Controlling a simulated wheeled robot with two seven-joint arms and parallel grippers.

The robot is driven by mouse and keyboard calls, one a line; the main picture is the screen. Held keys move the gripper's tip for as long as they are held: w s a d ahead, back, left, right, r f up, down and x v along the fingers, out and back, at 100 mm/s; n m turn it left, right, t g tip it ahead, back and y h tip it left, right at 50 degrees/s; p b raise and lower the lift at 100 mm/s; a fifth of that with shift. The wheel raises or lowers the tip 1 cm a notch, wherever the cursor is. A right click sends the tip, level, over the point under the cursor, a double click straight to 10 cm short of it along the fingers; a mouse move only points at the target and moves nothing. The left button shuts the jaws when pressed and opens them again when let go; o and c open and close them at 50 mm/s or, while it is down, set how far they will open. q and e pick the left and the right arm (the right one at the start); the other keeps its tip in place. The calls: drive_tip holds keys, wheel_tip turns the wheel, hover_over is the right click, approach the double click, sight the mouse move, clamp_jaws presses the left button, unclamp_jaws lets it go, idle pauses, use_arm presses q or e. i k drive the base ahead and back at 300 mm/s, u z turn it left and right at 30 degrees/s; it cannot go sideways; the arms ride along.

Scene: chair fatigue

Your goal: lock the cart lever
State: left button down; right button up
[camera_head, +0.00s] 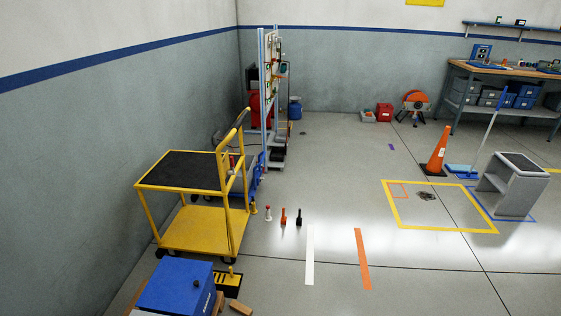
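The yellow cart (192,229) stands on the floor at left, near the wall. It has a black top shelf (180,170), a lower yellow deck and a tall handle (240,120) on its right side. Small upright lever-like pieces stand on the floor right of the cart: a red and white one (267,212), an orange one (283,216) and a black one (299,217). A small yellow upright piece (231,272) stands on a yellow and black base (228,285) in front of the cart. I cannot tell which piece is the cart lever or its state. Neither gripper is in view.
A blue box (176,286) is near the front left, with a small wood block (240,308) beside it. White (310,255) and orange (362,258) floor strips lie right of the cart. An orange cone (438,152) and grey step stool (513,186) stand farther right. The middle floor is clear.

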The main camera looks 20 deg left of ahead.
sight(233, 165)
drive_tip(key=z, duration=0.1)
drive_tip(key=i, duration=1.1)
drive_tip(key=u, duration=0.55)
